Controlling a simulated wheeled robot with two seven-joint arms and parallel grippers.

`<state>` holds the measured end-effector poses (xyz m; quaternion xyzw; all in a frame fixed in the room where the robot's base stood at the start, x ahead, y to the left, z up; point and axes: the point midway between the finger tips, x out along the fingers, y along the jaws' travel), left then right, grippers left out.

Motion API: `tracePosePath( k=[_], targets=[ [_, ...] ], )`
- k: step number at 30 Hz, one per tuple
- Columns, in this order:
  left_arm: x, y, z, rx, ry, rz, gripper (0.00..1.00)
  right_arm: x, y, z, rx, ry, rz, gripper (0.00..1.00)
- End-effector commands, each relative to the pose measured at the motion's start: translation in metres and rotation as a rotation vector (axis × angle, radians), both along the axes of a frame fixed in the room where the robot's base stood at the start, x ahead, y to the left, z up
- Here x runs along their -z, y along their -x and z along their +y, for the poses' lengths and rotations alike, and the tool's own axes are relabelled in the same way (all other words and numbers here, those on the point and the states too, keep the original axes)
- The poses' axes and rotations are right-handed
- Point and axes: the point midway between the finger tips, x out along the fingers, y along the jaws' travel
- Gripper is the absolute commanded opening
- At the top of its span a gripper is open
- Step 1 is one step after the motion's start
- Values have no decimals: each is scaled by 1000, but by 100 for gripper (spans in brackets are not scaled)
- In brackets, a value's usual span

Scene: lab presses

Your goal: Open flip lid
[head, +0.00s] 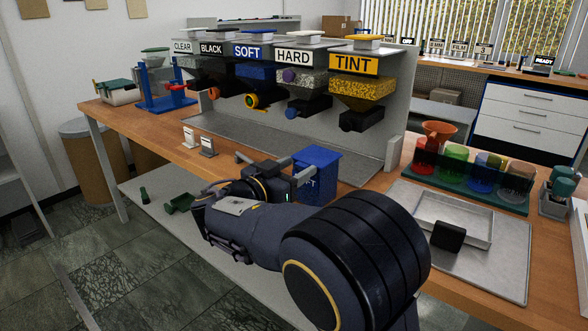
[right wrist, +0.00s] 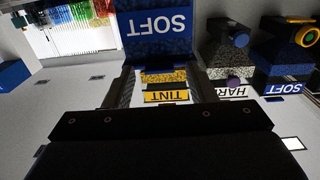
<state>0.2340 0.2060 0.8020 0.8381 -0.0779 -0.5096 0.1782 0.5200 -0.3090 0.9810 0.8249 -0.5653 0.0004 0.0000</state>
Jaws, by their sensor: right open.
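A blue box (head: 318,168) stands on the bench in front of the dispenser row, its top flat and closed-looking. Its front label reads partly "FT" in the head view, and "SOFT" upside down in the right wrist view (right wrist: 158,28). My right gripper (head: 277,163) is open beside the box, its jaws toward it. In the right wrist view its two fingers (right wrist: 162,88) stand apart, with the box beyond their tips and nothing clearly held. My forearm hides the lower part of the box. I cannot tell which part is the flip lid. My left gripper is out of view.
Labelled hoppers, including SOFT (head: 254,72) and TINT (head: 362,88), overhang the bench behind the box. A metal tray (head: 468,225) with a black block (head: 447,236) lies right. Coloured jars stand in a green rack (head: 468,188). Two small card stands (head: 207,147) are left of my gripper.

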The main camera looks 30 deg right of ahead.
Motion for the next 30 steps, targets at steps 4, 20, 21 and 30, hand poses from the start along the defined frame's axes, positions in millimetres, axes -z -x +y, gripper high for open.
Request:
tracePosePath(
  k=[4, 20, 21, 30],
  targets=[
    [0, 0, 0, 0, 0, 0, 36, 0, 0, -1, 0, 0, 0, 51],
    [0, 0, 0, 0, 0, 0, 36, 0, 0, -1, 0, -1, 1, 0],
    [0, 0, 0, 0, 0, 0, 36, 0, 0, -1, 0, -1, 1, 0],
    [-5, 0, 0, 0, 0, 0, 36, -7, 0, -1, 0, -36, 12, 0]
  ],
)
